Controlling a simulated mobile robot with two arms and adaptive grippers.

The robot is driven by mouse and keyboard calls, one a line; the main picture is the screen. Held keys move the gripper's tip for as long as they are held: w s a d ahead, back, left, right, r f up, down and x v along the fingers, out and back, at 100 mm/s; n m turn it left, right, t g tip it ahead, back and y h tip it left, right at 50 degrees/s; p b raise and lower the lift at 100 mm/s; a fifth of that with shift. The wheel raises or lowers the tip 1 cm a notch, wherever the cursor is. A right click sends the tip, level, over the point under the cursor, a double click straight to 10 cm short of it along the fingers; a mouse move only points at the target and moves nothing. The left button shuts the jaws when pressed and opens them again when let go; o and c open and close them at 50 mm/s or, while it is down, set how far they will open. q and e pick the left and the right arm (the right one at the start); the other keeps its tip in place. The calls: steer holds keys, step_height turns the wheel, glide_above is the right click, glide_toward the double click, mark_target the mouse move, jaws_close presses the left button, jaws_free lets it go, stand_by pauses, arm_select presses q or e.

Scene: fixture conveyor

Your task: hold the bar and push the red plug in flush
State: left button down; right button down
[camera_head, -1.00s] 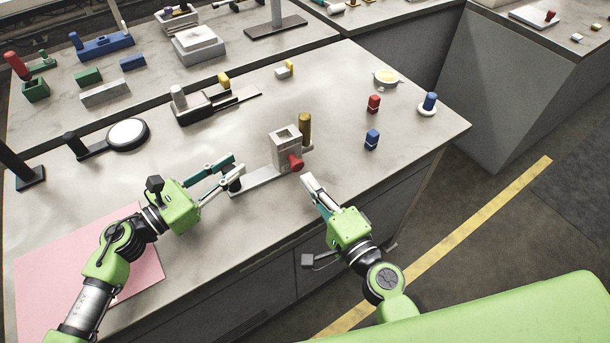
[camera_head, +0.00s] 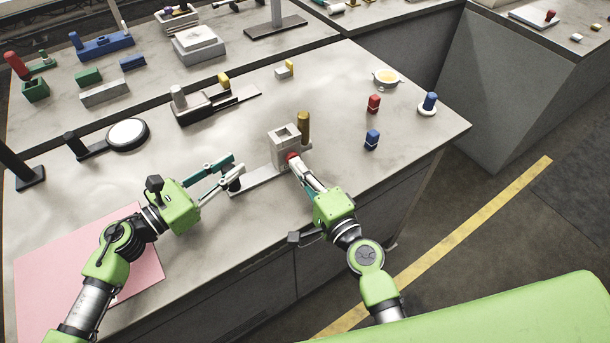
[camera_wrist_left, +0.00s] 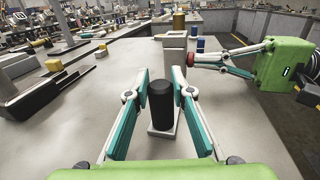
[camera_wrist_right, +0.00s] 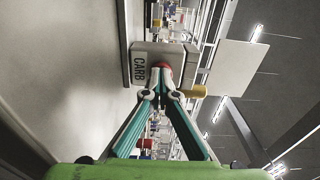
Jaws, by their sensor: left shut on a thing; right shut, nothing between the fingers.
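The grey block (camera_head: 283,150) stands on the table at one end of the flat bar (camera_head: 262,177). The black upright handle (camera_wrist_left: 161,105) stands at the bar's other end. My left gripper (camera_head: 236,172) is shut on this handle. The red plug (camera_head: 293,156) sits in the block's near side, with its head partly hidden by my fingers. My right gripper (camera_head: 295,165) is shut and empty, its tips at the plug head. In the right wrist view the plug (camera_wrist_right: 161,65) shows just beyond the closed tips, against the block (camera_wrist_right: 178,52) labelled "CARB"; contact looks likely but is hard to confirm.
A brass cylinder (camera_head: 303,124) stands right behind the block. Red (camera_head: 374,103) and blue (camera_head: 372,139) pieces stand to the right. A black fixture (camera_head: 215,103) lies behind, and a pink mat (camera_head: 140,285) lies front left. The table right of the block is largely clear.

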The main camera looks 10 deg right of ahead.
arm_select(q)
steer(key=shift+s+d+f, duration=0.1)
steer(key=shift+s+f, duration=0.05)
arm_select(e)
steer(key=v, duration=0.4)
steer(key=shift+f, duration=0.1)
steer(key=shift+s+d, duration=0.15)
steer(key=shift+s, duration=0.45)
steer(key=shift+s+d, duration=0.2)
steer(key=shift+s, duration=0.4)
arm_select(q)
steer(key=c, duration=1.7)
jaws_free()
arm_select(e)
steer(key=v, duration=0.7)
steer(key=shift+s+d, duration=0.15)
steer(key=shift+s, duration=0.05)
arm_select(q)
steer(key=v, duration=1.2)
